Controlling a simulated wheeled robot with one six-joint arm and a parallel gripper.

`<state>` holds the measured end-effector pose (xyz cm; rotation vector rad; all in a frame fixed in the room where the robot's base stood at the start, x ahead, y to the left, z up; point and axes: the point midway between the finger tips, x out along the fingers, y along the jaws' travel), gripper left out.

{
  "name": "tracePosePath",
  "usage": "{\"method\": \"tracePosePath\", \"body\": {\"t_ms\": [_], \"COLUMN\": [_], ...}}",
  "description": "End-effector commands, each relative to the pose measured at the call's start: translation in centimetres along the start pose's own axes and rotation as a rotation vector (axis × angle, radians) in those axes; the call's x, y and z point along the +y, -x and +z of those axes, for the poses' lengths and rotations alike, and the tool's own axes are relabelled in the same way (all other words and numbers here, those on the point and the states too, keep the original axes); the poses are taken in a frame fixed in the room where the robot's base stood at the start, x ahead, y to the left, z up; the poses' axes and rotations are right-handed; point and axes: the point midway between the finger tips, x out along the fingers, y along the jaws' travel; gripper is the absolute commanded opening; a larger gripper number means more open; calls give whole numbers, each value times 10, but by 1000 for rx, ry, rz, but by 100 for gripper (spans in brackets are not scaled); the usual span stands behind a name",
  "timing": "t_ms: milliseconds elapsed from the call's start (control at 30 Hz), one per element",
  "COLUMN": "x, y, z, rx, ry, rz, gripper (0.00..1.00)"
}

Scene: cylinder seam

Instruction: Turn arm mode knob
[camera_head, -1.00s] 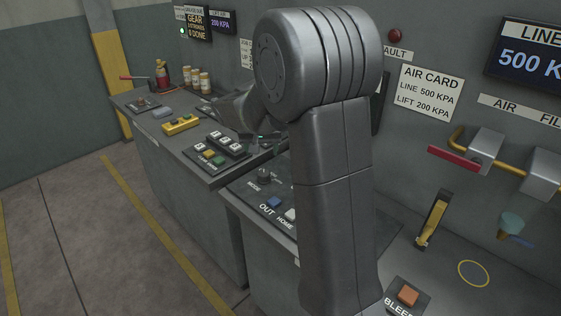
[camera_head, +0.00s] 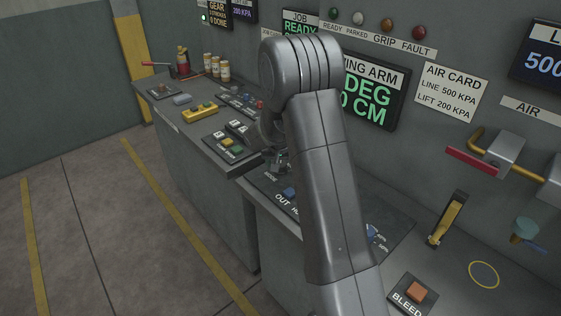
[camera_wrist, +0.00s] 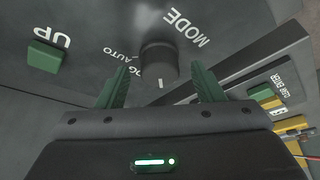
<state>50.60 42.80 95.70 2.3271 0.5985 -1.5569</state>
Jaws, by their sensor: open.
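The mode knob (camera_wrist: 158,60) is a dark round knob on a grey panel, with the word MODE beside it and AUTO and a partly covered word ending in OG near its base. My gripper (camera_wrist: 161,78) is open, with one green finger on each side of the knob. I cannot tell whether either finger touches it. In the head view my arm covers most of this panel, and the knob cannot be made out clearly.
A green UP button (camera_wrist: 45,56) lies left of the knob in the wrist view. In the head view, a blue button (camera_head: 290,193) marked OUT, an orange BLEED button (camera_head: 418,291) and a yellow lever (camera_head: 447,218) stand on the consoles. The swing arm display (camera_head: 372,95) is behind my arm.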

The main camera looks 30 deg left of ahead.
Motion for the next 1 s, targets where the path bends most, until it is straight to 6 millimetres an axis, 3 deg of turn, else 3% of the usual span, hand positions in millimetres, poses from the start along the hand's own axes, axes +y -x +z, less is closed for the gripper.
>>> {"method": "tracePosePath", "body": {"t_ms": [333,567,1000], "x": [0,0,-1], "y": [-3,-3,-8], "z": [0,0,1], "rx": [1,1,3], "ry": [0,0,-71], "rz": [-1,-1,27], "gripper": [61,17,17]}}
